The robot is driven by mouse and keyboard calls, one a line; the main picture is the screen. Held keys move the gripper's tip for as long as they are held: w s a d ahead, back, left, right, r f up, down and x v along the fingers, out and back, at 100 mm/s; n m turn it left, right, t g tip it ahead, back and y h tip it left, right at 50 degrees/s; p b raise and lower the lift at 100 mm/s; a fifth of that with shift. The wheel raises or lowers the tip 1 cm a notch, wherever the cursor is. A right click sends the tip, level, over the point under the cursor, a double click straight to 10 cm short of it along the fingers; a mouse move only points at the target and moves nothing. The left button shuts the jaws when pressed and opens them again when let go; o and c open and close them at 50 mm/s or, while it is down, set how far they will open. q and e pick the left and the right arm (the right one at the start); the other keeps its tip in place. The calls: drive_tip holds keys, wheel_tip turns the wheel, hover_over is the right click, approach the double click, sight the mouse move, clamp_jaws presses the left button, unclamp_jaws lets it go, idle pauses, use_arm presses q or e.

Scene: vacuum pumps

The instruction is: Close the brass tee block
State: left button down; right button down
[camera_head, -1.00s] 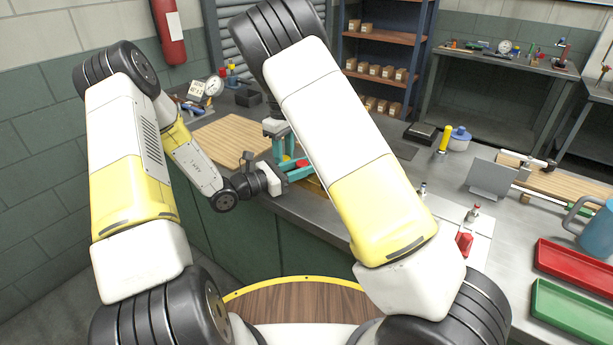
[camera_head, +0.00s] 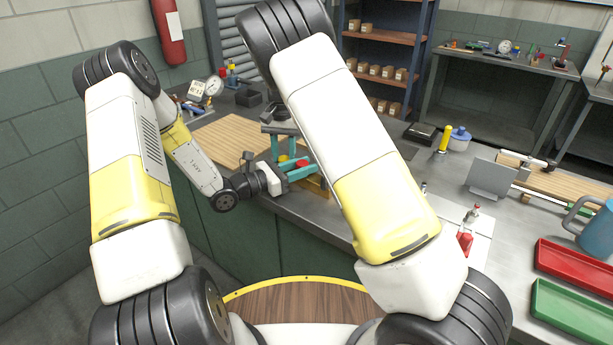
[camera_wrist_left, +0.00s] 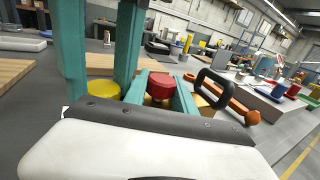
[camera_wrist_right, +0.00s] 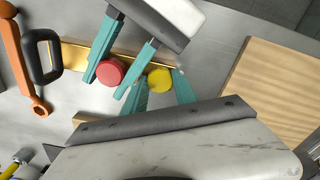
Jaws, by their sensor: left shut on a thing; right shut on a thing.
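The brass tee block (camera_wrist_right: 78,56) lies as a gold bar in the right wrist view. A red cap (camera_wrist_right: 110,71) and a yellow cap (camera_wrist_right: 160,80) sit along it. My left gripper (camera_wrist_left: 163,90) is shut on the red cap (camera_wrist_left: 161,86), one teal finger on each side. My right gripper (camera_wrist_right: 160,90) comes from above and is shut on the yellow cap, which also shows in the left wrist view (camera_wrist_left: 103,89). In the head view the left gripper (camera_head: 303,167) and red cap (camera_head: 303,163) show, while my right arm hides part of the bench beyond.
An orange wrench (camera_wrist_right: 17,60) and a black handle (camera_wrist_right: 42,62) lie beside the block. A wooden board (camera_wrist_right: 275,85) is on its other side. Red (camera_head: 585,268) and green (camera_head: 575,315) trays stand at the right.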

drive_tip(key=c, duration=1)
unclamp_jaws()
drive_tip(key=shift+d, duration=0.1)
drive_tip(key=shift+r, duration=2.3)
drive_tip(key=shift+c, duration=0.4)
drive_tip(key=n, duration=0.1)
drive_tip(key=r+n, duration=0.1)
drive_tip(key=n, duration=0.1)
drive_tip(key=shift+a+r+n, duration=0.2)
drive_tip(key=shift+n, duration=0.1)
wheel_tip(320, 180, up, 2)
drive_tip(key=n, duration=0.5)
